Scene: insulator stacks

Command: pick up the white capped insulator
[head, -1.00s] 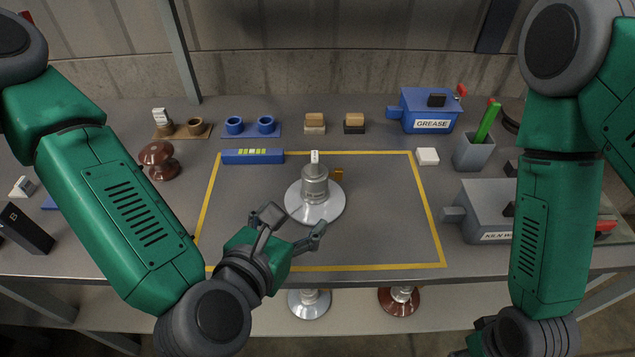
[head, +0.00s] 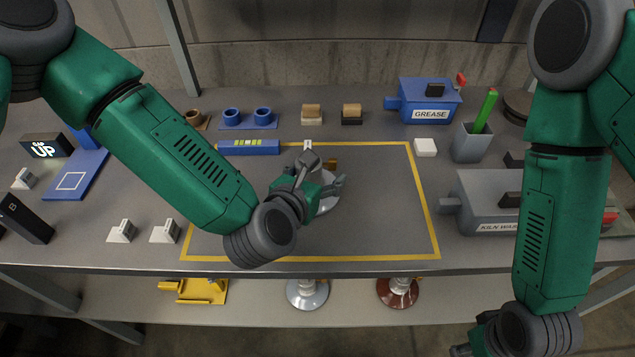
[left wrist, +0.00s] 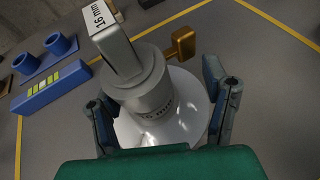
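The white capped insulator (head: 329,205) stands in the yellow-taped area, mostly hidden in the head view by my left gripper (head: 321,174). In the left wrist view its white disc (left wrist: 187,112) lies flat, with a grey cap (left wrist: 142,92) on top and a grey piece with a white "16 mm" label (left wrist: 101,17) above. In that view my left gripper (left wrist: 157,88) is open, one finger on each side of the insulator, with no clear grip on it. My right gripper (head: 470,349) is at the bottom edge of the head view, mostly cut off.
A blue bar (head: 248,147) lies at the tape's back left corner. A grey kiln box (head: 483,200) and a white block (head: 425,147) are to the right. The taped area's front is clear.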

